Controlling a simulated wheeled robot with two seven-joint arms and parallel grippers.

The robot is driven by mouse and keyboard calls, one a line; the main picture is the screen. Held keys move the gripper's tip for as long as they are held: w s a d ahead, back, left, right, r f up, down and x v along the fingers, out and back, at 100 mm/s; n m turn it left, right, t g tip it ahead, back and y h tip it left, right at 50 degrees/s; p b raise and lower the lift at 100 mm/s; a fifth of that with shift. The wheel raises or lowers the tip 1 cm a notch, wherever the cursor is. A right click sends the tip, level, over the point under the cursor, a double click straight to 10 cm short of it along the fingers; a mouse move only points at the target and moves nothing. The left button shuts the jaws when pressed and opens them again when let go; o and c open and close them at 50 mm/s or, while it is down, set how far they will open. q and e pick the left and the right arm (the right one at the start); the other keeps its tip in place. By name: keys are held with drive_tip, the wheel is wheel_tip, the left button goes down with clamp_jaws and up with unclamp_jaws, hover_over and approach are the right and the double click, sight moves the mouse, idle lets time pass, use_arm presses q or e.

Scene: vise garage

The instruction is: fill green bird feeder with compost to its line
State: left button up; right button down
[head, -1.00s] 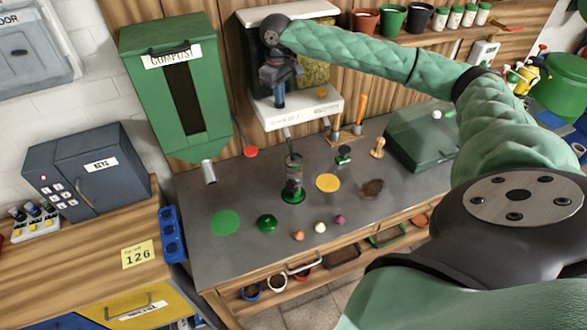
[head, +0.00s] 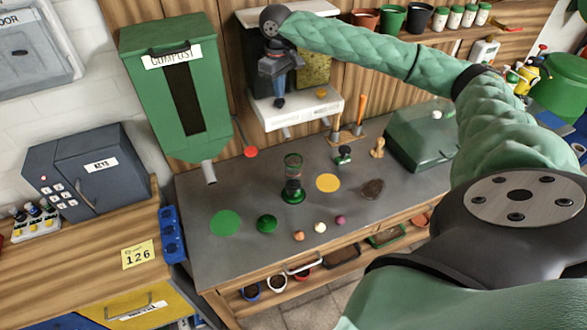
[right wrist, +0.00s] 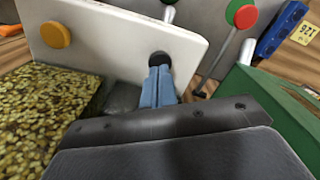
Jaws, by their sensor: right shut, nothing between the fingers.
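The green bird feeder (head: 293,190), a clear tube with green rim and base, stands upright on the workbench. Dark material shows in its lower part; its line is too small to make out. The green compost hopper (head: 150,105) hangs on the wall at left, with its grey spout (head: 209,172) left of the feeder. My right gripper (head: 279,90) is shut and empty at the white-fronted dispenser (head: 300,108). In the right wrist view, its blue fingertips (right wrist: 160,82) are at a black button (right wrist: 159,60) on the white panel; contact is unclear. My left gripper is not in view.
A red knob (head: 250,151) is on a rod beside the compost hopper. A green mat (head: 225,223), a dark green round piece (head: 266,223), a yellow mat (head: 327,183) and small balls lie on the bench (head: 235,255). A green case (head: 420,135) stands at right.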

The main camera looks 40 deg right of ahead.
idle(0.3)
drive_tip(key=shift+f, duration=1.3)
drive_tip(key=shift+r, duration=1.3)
drive_tip(key=shift+f, duration=0.1)
drive_tip(key=shift+f, duration=1.15)
drive_tip(key=shift+r, duration=1.25)
